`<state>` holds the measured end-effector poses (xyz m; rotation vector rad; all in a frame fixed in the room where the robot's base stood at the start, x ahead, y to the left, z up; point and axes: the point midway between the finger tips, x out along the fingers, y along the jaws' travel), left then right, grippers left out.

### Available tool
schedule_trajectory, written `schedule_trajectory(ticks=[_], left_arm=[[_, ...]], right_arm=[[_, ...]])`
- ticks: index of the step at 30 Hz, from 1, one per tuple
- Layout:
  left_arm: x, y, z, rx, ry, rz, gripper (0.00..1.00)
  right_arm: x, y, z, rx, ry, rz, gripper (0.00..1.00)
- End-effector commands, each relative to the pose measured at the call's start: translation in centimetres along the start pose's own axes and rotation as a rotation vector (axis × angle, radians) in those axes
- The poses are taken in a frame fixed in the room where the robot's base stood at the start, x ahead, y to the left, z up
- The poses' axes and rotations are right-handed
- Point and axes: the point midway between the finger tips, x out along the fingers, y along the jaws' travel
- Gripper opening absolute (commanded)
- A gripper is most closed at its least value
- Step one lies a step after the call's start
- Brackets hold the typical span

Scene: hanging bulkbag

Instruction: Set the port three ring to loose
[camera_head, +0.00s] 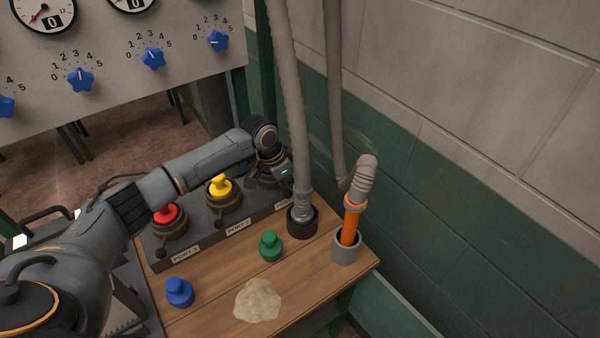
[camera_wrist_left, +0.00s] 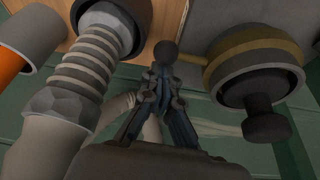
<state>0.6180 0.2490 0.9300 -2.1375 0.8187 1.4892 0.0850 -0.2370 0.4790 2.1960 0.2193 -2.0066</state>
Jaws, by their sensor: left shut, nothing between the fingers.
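Port three's ring (camera_wrist_left: 226,52) is a brass-coloured band around a dark round fitting, with a dark plug (camera_wrist_left: 265,120) in it, in the left wrist view. A short lever with a dark ball knob (camera_wrist_left: 165,52) stands out from the ring's side. My left gripper (camera_wrist_left: 163,76) is shut and empty, its fingertips close to the knob; whether they touch it I cannot tell. In the head view my left gripper (camera_head: 284,174) covers most of port three at the far end of the dark port block. My right gripper is not in view.
Port one holds a red plug (camera_head: 166,214), port two a yellow one (camera_head: 221,185). Beside port three, a grey hose (camera_head: 303,205) stands in a dark socket and an orange-ended hose (camera_head: 350,225) in a grey cup. Green (camera_head: 270,247) and blue (camera_head: 179,292) plugs and a pale lump (camera_head: 258,301) lie on the table.

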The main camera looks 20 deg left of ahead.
Motion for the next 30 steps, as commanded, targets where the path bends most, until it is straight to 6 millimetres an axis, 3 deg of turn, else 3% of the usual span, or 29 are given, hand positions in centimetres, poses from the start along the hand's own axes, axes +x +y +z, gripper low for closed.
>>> schedule_trajectory(ticks=[14, 30], left_arm=[[-1.2, 0.3, 3.5, 0.346, -0.002, 0.129, 0.0], [-1.6, 0.1, 4.6, 0.343, -0.002, 0.126, 0.0]], right_arm=[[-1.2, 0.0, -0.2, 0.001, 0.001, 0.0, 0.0], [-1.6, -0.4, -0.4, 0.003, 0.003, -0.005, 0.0]])
